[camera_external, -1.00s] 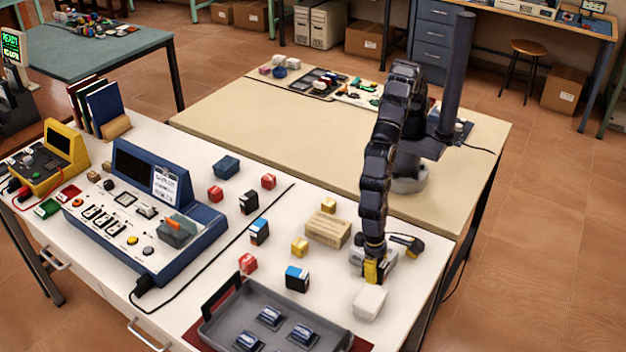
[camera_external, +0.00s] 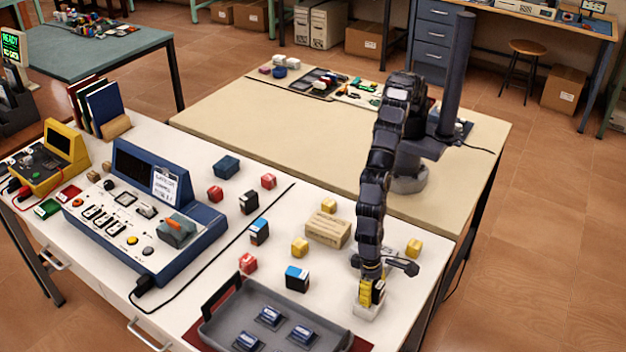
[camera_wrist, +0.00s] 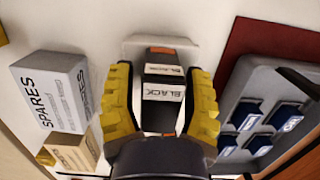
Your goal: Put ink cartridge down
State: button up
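A black ink cartridge (camera_wrist: 162,92) with white BLACK labels sits between the two yellow fingers of my gripper (camera_wrist: 160,98) in the wrist view. The fingers flank it closely and look shut on it. In the external view my gripper (camera_external: 371,291) points down at the right front of the white table, low over a white block (camera_external: 364,312). The cartridge shows there as a dark patch beside the yellow fingers. The white block also shows beyond the cartridge in the wrist view (camera_wrist: 137,46). Whether the cartridge touches the block is hidden.
A grey tray (camera_external: 222,333) with several blue-and-white cartridges lies left of my gripper. A cardboard box (camera_external: 327,229) and yellow cubes (camera_external: 299,247) (camera_external: 413,248) stand behind. A blue-black cartridge (camera_external: 297,278) is nearby. A SPARES box (camera_wrist: 52,90) shows at left in the wrist view.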

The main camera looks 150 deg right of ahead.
jog(key=shift+r, duration=0.1)
jog(key=r, duration=0.4)
jog(key=d+r, duration=0.1)
jog(key=r, duration=0.3)
jog(key=d+r, duration=0.1)
jog(key=r, duration=0.3)
